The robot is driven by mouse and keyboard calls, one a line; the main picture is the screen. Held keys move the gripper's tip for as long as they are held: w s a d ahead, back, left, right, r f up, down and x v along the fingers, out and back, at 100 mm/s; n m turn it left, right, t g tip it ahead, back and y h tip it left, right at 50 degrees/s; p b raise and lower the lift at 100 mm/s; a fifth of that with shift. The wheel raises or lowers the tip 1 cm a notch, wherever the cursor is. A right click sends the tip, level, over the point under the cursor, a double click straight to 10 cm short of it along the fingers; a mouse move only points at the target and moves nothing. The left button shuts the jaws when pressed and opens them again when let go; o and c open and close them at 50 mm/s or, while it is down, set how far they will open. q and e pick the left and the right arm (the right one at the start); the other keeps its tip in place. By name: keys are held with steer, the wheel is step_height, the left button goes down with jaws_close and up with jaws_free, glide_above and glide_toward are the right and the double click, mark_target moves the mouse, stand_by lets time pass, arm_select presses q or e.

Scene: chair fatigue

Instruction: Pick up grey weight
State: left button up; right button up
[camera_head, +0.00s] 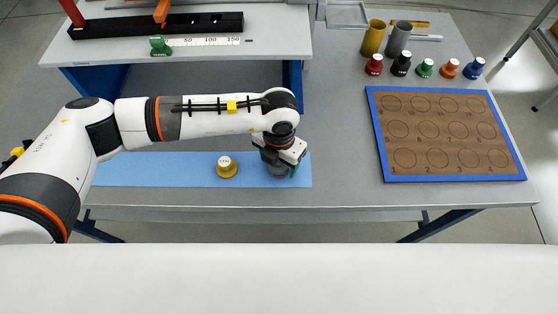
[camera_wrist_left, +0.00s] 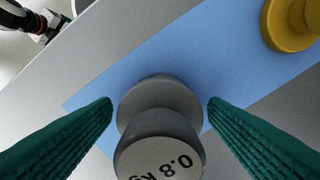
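The grey weight (camera_head: 277,171), marked 0.8 kg, stands on the blue mat, partly hidden under my left gripper (camera_head: 280,166) in the head view. In the left wrist view, the grey weight (camera_wrist_left: 160,125) sits between the two green fingers of my left gripper (camera_wrist_left: 158,112). The fingers are open, with a visible gap on each side of the weight. Part of my right arm, seemingly with its gripper (camera_wrist_left: 42,28), shows small at the top left of the wrist view; its fingers are unclear.
A yellow weight (camera_head: 227,167) stands on the blue mat (camera_head: 150,170) to the left. A blue-edged board with numbered circles (camera_head: 375,95) lies on the right. Several small coloured weights and two cylinders stand behind it. The grey tabletop (camera_head: 335,130) between mat and board is clear.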

arm_select(q)
jaws_close()
steer(key=shift+r, duration=0.1)
steer(key=shift+w+r, duration=0.1)
